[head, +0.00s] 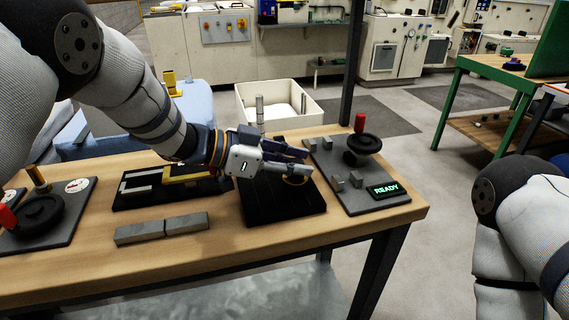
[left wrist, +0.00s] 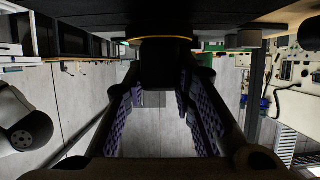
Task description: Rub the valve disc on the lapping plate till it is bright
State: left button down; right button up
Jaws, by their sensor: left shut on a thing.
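The valve disc shows as a thin brassy rim (head: 297,181) under my left gripper (head: 303,163), low over the black square lapping plate (head: 288,209). The fingers hide most of the disc in the head view. In the left wrist view a dark stem or knob (left wrist: 167,65) sits between the fingers, with a yellow rim (left wrist: 165,38) against a dark surface. My left gripper is shut on it. The disc appears to be at the plate's surface, but contact cannot be told clearly. Its rubbed face is hidden. My right gripper is out of view.
A grey panel with a black handwheel (head: 365,144), small blocks and a lit READY sign (head: 386,190) stands right of the plate. A white bin (head: 281,89) stands behind the table.

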pick_arm(q)
jog(key=shift+r, duration=0.1)
jog(key=shift+s+a, duration=0.15)
jog(key=shift+a, duration=0.3)
jog(key=a, duration=0.1)
jog(key=s+a, duration=0.1)
jog(key=a, duration=0.1)
jog(key=a+p, duration=0.1)
jog(key=a, duration=0.1)
jog(key=shift+s+a, duration=0.2)
jog(key=shift+s, duration=0.2)
jog(key=shift+s+a, duration=0.1)
jog(key=shift+a, duration=0.25)
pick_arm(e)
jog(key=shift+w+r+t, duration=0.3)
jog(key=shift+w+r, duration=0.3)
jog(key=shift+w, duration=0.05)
pick_arm(q)
jog(key=d, duration=0.2)
jog(key=w+d, duration=0.1)
jog(key=d, duration=0.1)
jog(key=w+d+b, duration=0.1)
jog(key=d, duration=0.1)
jog(key=shift+f, duration=0.4)
jog(key=shift+w+d+r, duration=0.1)
jog(key=shift+w+d, duration=0.05)
jog(key=shift+d, duration=0.4)
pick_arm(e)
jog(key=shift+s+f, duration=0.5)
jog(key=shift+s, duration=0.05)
